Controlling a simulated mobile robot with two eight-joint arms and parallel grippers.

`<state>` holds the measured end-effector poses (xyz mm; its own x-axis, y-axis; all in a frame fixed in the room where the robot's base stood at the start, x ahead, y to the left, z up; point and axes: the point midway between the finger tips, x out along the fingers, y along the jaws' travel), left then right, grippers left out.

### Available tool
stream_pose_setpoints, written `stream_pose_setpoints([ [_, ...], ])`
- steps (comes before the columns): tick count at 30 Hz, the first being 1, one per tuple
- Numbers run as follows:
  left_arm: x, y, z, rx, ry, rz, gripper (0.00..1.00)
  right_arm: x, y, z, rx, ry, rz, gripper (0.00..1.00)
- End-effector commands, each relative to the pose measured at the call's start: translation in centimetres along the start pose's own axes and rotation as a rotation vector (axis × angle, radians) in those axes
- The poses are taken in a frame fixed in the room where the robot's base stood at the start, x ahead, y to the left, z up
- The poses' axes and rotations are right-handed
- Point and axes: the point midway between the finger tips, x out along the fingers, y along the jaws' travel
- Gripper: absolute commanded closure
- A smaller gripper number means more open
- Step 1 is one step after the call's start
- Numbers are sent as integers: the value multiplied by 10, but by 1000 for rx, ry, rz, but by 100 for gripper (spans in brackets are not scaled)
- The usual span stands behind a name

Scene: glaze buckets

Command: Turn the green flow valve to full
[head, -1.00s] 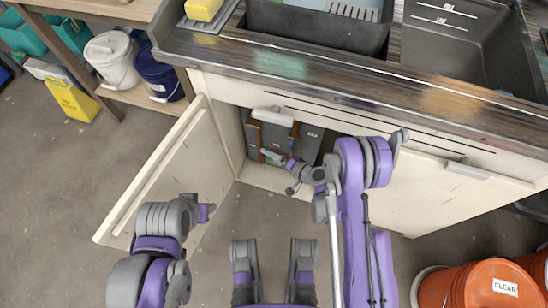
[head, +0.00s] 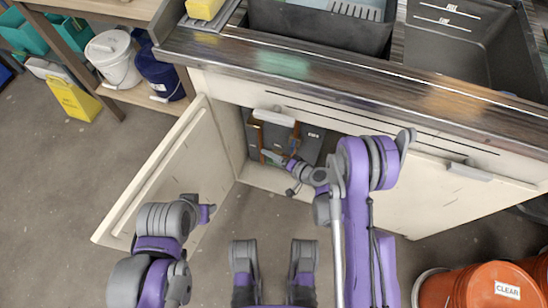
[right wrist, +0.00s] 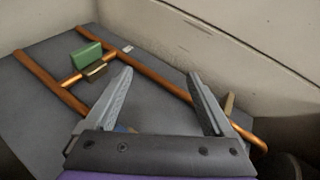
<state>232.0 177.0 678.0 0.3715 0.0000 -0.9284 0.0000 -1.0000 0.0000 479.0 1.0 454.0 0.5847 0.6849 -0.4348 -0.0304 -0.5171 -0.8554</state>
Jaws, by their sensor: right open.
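The green valve handle (right wrist: 88,55) shows in the right wrist view, upper left, standing on a copper cross pipe between two longer copper pipes. A small brown block (right wrist: 95,71) sits just in front of it. My right gripper (right wrist: 160,75) is open and empty, with the handle beyond and left of its left finger, apart from it as far as I can tell. In the head view my right gripper (head: 274,158) reaches into the open cabinet under the sink; the valve cannot be made out clearly there.
The open cabinet door (head: 155,170) stands to the left of my right arm. The counter edge (head: 300,75) overhangs the cabinet. Orange buckets (head: 480,288) stand at lower right. White (head: 112,60) and blue (head: 160,75) buckets stand on a shelf at left.

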Motion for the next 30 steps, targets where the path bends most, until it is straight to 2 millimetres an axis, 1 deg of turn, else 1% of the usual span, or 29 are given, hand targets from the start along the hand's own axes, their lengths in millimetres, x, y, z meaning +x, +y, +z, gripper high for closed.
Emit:
stream_pose_setpoints([
  [1, -1, 0, 0, 0, 0, 0, 50, 2, 0, 4, -3, -11, 11, 23],
  [2, -2, 0, 0, 0, 1, 0, 50, 3, 1, 7, -6, -21, 24, 29],
  [3, -4, 0, -1, 0, 1, 0, 50, 6, 2, 14, -12, -39, 49, 36],
  [5, -7, 0, -2, 0, 2, 0, 50, 11, 7, 27, -25, -74, 105, 47],
  [9, -16, 0, -4, 0, 5, 0, 50, 19, 24, 59, -73, -147, 304, 72],
  [11, -21, 0, -5, 0, 6, 0, 50, 20, 32, 69, -99, -159, 399, 83],
  [12, -24, 0, -6, 0, 7, 0, 50, 19, 37, 73, -120, -158, 461, 90],
  [14, -28, 0, -7, 0, 9, 0, 50, 17, 43, 77, -154, -145, 553, 100],
  [17, -34, 0, -9, 0, 11, 0, 50, 13, 47, 76, -217, -90, 692, 100],
  [20, -41, 0, -11, 0, 13, 0, 50, 6, 43, 68, -288, 1, 806, 100],
  [24, -48, 0, -13, 0, 16, 0, 50, -1, 26, 51, -379, 154, 902, 100],
  [27, -52, 0, -14, 0, 17, 0, 50, -5, 13, 41, -425, 244, 930, 100],
  [30, -53, 0, -14, 0, 18, 0, 50, -7, 4, 35, -452, 300, 940, 100],
])
